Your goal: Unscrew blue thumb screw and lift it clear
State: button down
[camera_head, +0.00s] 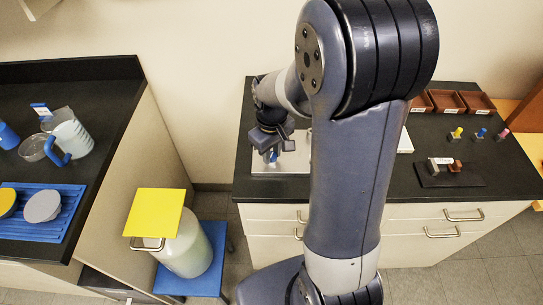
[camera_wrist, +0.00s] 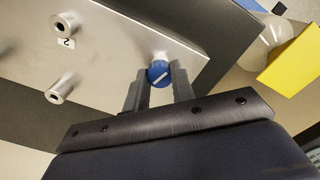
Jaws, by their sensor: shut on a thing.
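A blue thumb screw (camera_wrist: 158,73) with a white line across its top shows between my fingers in the wrist view. My gripper (camera_wrist: 159,83) is shut on it, one finger on each side. The screw is over the edge area of a silver plate (camera_wrist: 105,52); I cannot tell whether it still sits in the plate. In the head view my gripper (camera_head: 270,151) is low over the silver plate (camera_head: 285,163) on the black bench. My arm hides part of the plate there.
Two metal posts, one upper (camera_wrist: 65,25) and one lower (camera_wrist: 60,92), stand on the plate beside a label "2". A yellow-topped container (camera_head: 155,213) stands left of the bench.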

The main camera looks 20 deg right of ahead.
jog(key=n, duration=0.6)
jog(key=shift+s+f+n, duration=0.1)
jog(key=shift+n, duration=0.2)
jog(key=n, duration=0.7)
jog(key=shift+f+n, duration=0.1)
jog(key=shift+n, duration=1)
jog(key=shift+s, duration=0.1)
jog(key=n, duration=0.3)
jog(key=shift+n, duration=0.4)
jog(key=n, duration=0.5)
